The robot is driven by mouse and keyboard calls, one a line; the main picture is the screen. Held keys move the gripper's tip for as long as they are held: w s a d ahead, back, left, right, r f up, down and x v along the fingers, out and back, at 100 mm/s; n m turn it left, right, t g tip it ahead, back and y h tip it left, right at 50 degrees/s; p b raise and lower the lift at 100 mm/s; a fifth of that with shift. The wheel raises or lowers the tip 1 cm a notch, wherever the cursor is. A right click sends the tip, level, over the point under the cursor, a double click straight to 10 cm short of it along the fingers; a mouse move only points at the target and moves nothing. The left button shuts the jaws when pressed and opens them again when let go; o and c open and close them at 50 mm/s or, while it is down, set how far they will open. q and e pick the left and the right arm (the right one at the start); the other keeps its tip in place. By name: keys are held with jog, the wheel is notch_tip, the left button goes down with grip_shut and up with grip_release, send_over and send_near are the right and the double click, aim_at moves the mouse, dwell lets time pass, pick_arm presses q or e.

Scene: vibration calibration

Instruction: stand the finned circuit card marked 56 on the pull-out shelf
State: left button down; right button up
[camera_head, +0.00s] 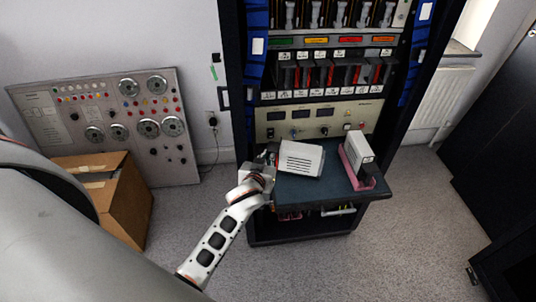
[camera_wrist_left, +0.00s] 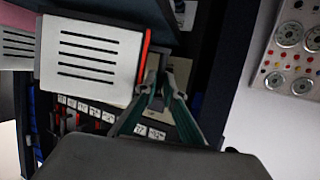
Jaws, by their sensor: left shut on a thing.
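A pale box-shaped card with dark slots (camera_head: 300,158) is at the left side of the dark pull-out shelf (camera_head: 318,184). I cannot tell whether it touches the shelf top. In the left wrist view the slotted card (camera_wrist_left: 88,58) shows its broad face and a red strip along one edge. My left gripper (camera_head: 268,158) is at the card's left end; its green fingers (camera_wrist_left: 157,85) are shut on that red-strip edge. No number 56 is readable. A second pale card (camera_head: 357,150) stands upright in a pink holder (camera_head: 352,176) on the shelf's right side. My right gripper is not in view.
The dark rack (camera_head: 236,80) rises behind the shelf, with rows of slots and a beige panel (camera_head: 345,115). A cardboard box (camera_head: 125,205) and a grey dial panel (camera_head: 95,115) stand left. The shelf's front middle is bare.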

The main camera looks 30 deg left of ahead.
pick_arm(q)
jog(key=shift+f+b, duration=0.45)
dwell(0.5)
jog(key=c, duration=2)
grip_release()
jog(key=shift+c, duration=0.2)
jog(key=v, duration=1.2)
jog(key=s+d+f+m+g+h, duration=0.1)
jog(key=s+d+f+m+h, duration=0.1)
jog(key=s+f, duration=0.6)
jog(key=s+d+f+m+g+h, duration=0.2)
jog(key=s+d+f+m+h, duration=0.1)
jog(key=s+f, duration=0.6)
jog(key=shift+d+m, duration=0.35)
jog(key=shift+m, duration=0.45)
